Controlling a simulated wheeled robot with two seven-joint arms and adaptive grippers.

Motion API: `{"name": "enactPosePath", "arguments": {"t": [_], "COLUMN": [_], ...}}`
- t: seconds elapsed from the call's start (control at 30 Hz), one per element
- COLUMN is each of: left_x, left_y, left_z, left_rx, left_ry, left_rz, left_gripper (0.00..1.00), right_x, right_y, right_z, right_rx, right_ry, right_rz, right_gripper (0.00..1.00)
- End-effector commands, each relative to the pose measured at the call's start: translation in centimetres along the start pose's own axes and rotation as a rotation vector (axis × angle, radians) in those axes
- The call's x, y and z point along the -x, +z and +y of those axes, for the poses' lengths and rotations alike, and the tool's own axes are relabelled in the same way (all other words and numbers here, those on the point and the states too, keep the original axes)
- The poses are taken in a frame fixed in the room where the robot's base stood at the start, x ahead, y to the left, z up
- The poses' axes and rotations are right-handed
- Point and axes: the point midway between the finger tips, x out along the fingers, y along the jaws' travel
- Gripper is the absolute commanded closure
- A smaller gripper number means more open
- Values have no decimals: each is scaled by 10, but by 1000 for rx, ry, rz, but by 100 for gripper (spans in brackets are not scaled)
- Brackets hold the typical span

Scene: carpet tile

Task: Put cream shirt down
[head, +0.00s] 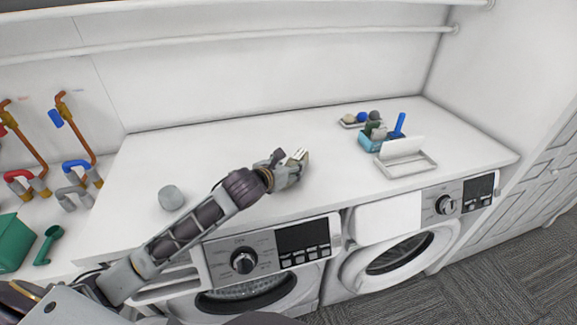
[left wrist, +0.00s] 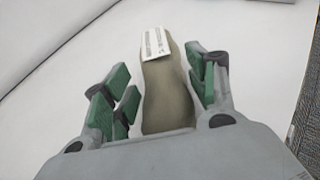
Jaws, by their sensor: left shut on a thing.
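The cream shirt (left wrist: 166,92) shows in the left wrist view as a rounded beige-tan bundle with a white printed tag at its far end. It lies between the green finger pads of my left gripper (left wrist: 160,95), which is shut on it. In the head view my left gripper (head: 291,168) is low over the middle of the white countertop (head: 230,160), and a small pale part of the shirt (head: 302,155) shows at its tip. I cannot tell whether the shirt touches the counter. My right gripper is in neither view.
A grey round object (head: 171,198) stands on the counter at left. A blue caddy (head: 370,142), a white tray (head: 407,164) and a small dish (head: 350,121) are at right. Two front-loading machines (head: 250,262) stand below. Counter behind my gripper is clear.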

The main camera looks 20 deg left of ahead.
Motion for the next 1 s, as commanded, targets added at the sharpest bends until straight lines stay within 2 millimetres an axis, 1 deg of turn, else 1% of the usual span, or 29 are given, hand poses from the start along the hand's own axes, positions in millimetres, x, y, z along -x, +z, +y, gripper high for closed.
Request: {"name": "enactPosePath", "arguments": {"t": [0.23,0.27,0.43,0.87,1.0], "left_x": [0,-1,-1,0,3], "left_y": [-1,-2,-2,-1,0], "left_z": [0,0,0,0,0], "left_rx": [-2,-1,0,0,-1], "left_ry": [0,0,0,0,0], "left_rz": [-1,1,1,0,0], "left_gripper": [74,41,19,18,18], "right_x": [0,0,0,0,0], "right_y": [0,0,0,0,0], "right_z": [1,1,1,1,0], "right_rx": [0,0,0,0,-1], "right_ry": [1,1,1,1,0], "right_rz": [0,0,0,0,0], "right_gripper": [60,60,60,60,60]}}
